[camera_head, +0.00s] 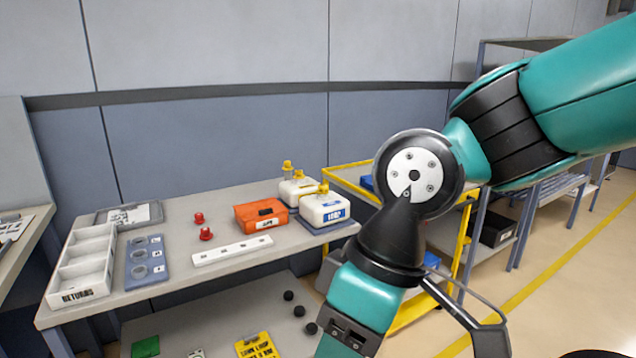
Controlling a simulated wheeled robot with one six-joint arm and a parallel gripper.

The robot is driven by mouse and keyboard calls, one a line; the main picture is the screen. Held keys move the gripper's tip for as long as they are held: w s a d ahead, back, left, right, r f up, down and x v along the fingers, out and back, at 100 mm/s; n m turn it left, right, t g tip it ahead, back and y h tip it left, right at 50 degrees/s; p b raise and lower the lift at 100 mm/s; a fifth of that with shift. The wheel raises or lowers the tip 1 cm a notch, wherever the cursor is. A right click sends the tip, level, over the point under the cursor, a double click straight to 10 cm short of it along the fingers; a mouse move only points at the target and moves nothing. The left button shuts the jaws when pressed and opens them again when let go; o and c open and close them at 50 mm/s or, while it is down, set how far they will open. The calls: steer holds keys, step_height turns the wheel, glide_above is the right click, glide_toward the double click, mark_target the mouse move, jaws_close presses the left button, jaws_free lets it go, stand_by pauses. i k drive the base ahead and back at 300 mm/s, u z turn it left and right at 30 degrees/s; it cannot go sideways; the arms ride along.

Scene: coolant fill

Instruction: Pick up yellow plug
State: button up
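Small yellow plug-like pieces show on top of two white containers at the back right of the workbench. One yellow piece (287,166) stands on the rear white container (299,191). Another yellow piece (323,188) is on the front white container (325,210), which has a blue label. At this size I cannot tell which is the task's yellow plug, or whether each is a plug or a fixed cap. My arm crosses the right side and bends down past the lower edge.
The workbench (175,225) holds an orange box (259,215), two red plugs (198,217) (206,234), a white strip (232,251), a blue-grey holder (147,281) and a white RETURNS tray (82,293). A yellow-framed cart (345,171) stands behind my arm.

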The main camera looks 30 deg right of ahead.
mark_target(321, 189)
steer(key=z, duration=0.8)
steer(key=i, duration=0.7)
steer(key=u, duration=0.45)
